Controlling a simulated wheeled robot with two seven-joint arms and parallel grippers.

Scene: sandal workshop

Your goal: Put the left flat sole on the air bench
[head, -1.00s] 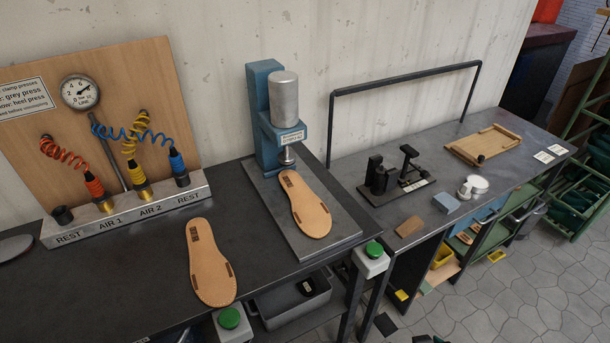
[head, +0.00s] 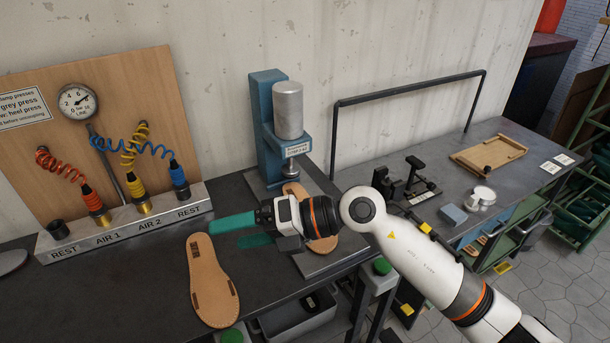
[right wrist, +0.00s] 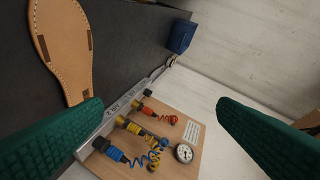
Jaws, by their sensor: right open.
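A tan flat sole (head: 213,280) with small dark marks lies on the dark air bench (head: 130,285), near its front edge. The same sole appears at upper left in the right wrist view (right wrist: 65,45). A second tan sole (head: 290,188) lies on the grey plate of the blue press, mostly hidden by my right arm. I cannot tell which sole is the left one. My right gripper (head: 226,234) is open and empty, pointing left above the bench, beside the first sole's toe-to-heel length. Its green fingers stand wide apart in the wrist view (right wrist: 160,108). My left gripper is not in view.
The air rail (head: 125,228) with colored hoses and a gauge (head: 77,101) stands at the back left. The blue press (head: 264,130) stands behind my right gripper. A green button (head: 231,336) sits at the bench front.

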